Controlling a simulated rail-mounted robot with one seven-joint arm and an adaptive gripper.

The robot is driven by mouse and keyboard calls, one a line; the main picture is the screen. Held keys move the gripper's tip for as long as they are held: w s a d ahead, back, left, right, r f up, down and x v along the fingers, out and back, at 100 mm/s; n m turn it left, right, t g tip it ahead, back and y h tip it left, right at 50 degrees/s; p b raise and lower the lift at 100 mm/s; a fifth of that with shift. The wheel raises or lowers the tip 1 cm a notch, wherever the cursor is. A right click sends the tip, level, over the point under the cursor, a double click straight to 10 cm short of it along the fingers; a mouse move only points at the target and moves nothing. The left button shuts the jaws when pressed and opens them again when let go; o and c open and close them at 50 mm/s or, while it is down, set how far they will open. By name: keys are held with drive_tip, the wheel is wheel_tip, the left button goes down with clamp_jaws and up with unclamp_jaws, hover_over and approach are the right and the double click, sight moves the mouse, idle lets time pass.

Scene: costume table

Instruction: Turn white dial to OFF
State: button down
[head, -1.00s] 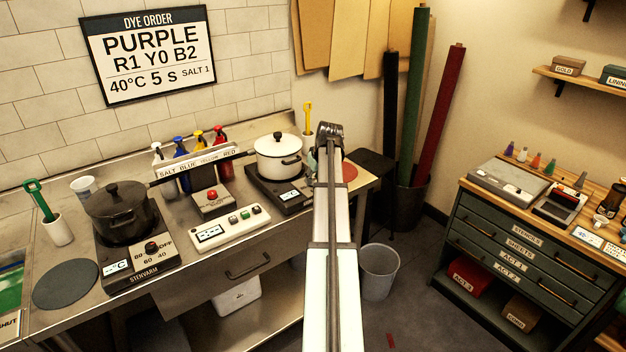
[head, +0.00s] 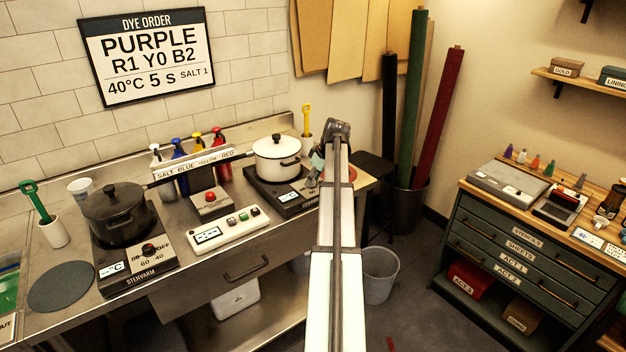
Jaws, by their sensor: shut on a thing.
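The white pot (head: 277,158) sits on the right hotplate (head: 263,189), which has a small lit display (head: 288,198) on its front panel. My gripper (head: 312,181) points down at the right end of this panel, partly covered by my arm. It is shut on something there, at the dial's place. The white dial itself is hidden by the gripper and arm, so its pointer and OFF mark cannot be read. The left hotplate (head: 140,284) has its own dark dial (head: 149,249) with an OFF mark, and a dark pot (head: 118,210) on it.
Pump bottles (head: 181,160) stand behind a label rail. A yellow-handled tool (head: 306,115) stands in a cup behind my gripper. A grey bin (head: 379,274) is on the floor.

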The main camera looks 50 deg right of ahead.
drive_tip(key=c, duration=0.8)
unclamp_jaws()
drive_tip(key=v, duration=1.2)
